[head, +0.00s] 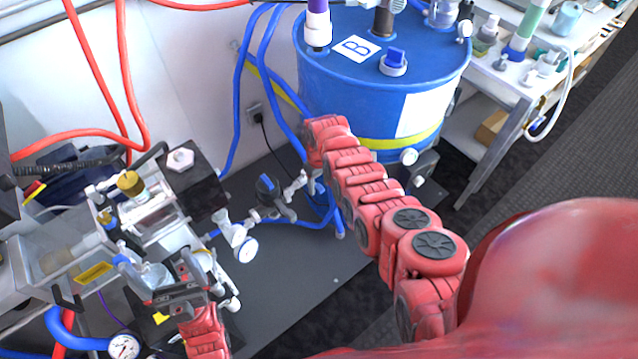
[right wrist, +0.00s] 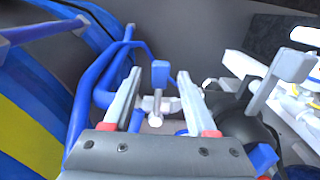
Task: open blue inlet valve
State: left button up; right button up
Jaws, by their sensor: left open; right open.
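A small valve with an upright blue handle (right wrist: 160,73) shows in the right wrist view, on a metal pipe fitting. My right gripper (right wrist: 158,98) is open, with one finger on each side of the handle. The handle appears a little beyond the fingertips, with gaps on both sides; contact cannot be told. In the head view my right wrist hides most of this gripper and the valve handle. My left gripper (head: 172,284) is open at the lower left, in front of the clear-and-metal proportioner assembly (head: 150,215).
A blue drum (head: 335,85) marked B stands behind my right wrist. Blue hoses (right wrist: 100,80) run left of the valve. A black round fitting (right wrist: 238,115) is close on the right. A shelf bench (head: 500,85) stands at the upper right.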

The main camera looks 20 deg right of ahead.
grip_shut()
dwell(1.3)
